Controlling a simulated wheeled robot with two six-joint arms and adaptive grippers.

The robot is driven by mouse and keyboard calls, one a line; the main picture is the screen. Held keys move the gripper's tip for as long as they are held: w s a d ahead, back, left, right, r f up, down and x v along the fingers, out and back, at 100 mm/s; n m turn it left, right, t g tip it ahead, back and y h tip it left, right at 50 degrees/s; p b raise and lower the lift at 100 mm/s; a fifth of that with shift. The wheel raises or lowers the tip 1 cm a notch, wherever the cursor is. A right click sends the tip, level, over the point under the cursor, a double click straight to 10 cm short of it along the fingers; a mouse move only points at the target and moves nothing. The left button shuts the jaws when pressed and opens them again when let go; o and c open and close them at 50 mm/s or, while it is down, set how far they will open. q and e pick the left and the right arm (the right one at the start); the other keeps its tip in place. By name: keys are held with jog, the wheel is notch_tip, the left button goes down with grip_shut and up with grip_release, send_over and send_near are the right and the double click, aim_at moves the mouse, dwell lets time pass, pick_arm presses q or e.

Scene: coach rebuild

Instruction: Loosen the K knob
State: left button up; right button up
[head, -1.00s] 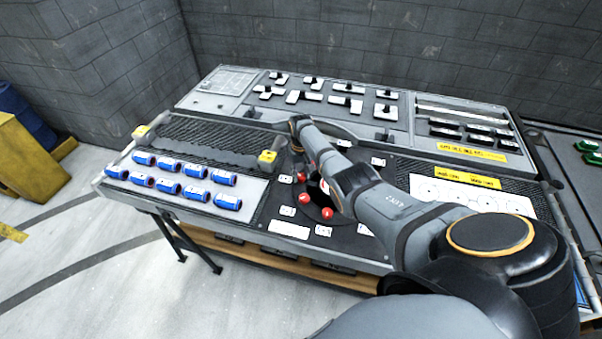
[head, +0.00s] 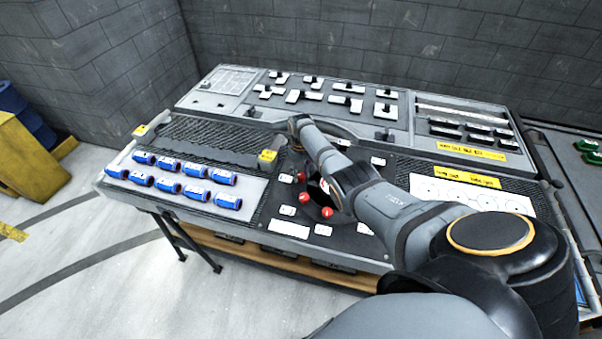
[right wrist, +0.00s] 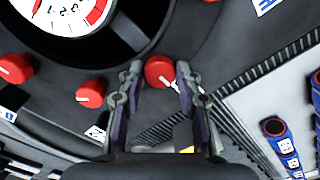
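A red round knob (right wrist: 159,74) sits on the dark panel in the right wrist view, with a white label beside it partly hidden by a finger. I cannot read a letter there, so I cannot tell if it is the K knob. My right gripper (right wrist: 160,69) is open, with one finger on either side of the knob and narrow gaps showing. In the head view my own arm hides this knob and most of the gripper. My left gripper is not in view.
Other red knobs (right wrist: 90,93) ring a round dial (right wrist: 72,14); some also show in the head view (head: 327,212). Blue cylinders (head: 197,193) lie left on the console, and a yellow block (head: 267,156) stands near my right wrist.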

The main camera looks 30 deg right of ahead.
aim_at(301, 175)
jog(key=o, duration=0.3)
notch_tip(301, 175, up, 12)
dwell(0.5)
jog(key=shift+f, duration=0.1)
dwell(0.3)
